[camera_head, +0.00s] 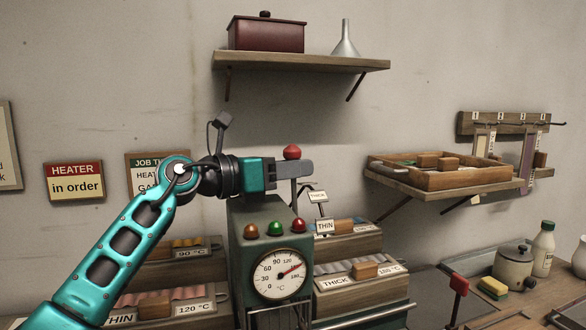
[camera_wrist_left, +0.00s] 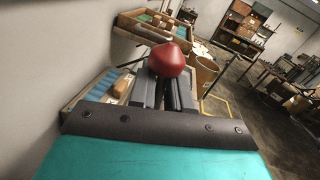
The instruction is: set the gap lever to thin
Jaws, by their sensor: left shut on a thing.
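A red knob (camera_head: 292,152) shows just above the fingers of my left gripper (camera_head: 290,170), over the top of the green machine. My left gripper is shut on the lever under this knob. In the left wrist view the red knob (camera_wrist_left: 167,60) sits between the fingertips. A small THICK sign (camera_head: 317,196) stands on a thin post just right of and below the gripper. I cannot make out a matching THIN sign beside the lever. My right gripper is not in view.
The green machine has a dial (camera_head: 280,274) and three coloured lamps (camera_head: 275,228). Labelled wooden trays (camera_head: 365,285) flank it. A second red-topped lever (camera_head: 459,284) stands at the right. A shelf (camera_head: 300,62) hangs above, with open wall between it and my gripper.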

